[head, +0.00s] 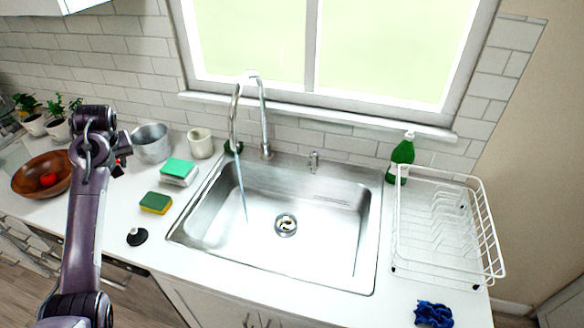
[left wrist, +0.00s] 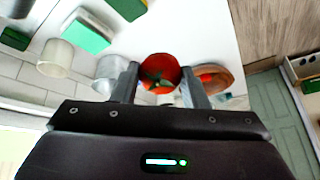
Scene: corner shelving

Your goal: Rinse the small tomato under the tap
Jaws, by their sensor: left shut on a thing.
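My left gripper (left wrist: 160,70) is shut on a red tomato (left wrist: 160,78), its green stem facing the camera in the left wrist view. In the head view this gripper (head: 121,160) is over the counter, left of the sink, and the tomato in it is mostly hidden. The tap (head: 264,112) stands behind the steel sink (head: 320,264), and a thin stream of water (head: 241,185) runs down into the basin. The gripper is apart from the stream. Another red thing (head: 48,179) lies in the wooden bowl (head: 28,184). My right gripper is not in view.
A metal pot (head: 152,146), a cream cup (head: 200,143), a green-and-white box (head: 178,171), a sponge (head: 155,203) and a black stopper (head: 137,237) stand between gripper and sink. A green bottle (head: 402,155), a dish rack (head: 440,265) and a blue cloth (head: 434,314) are at right.

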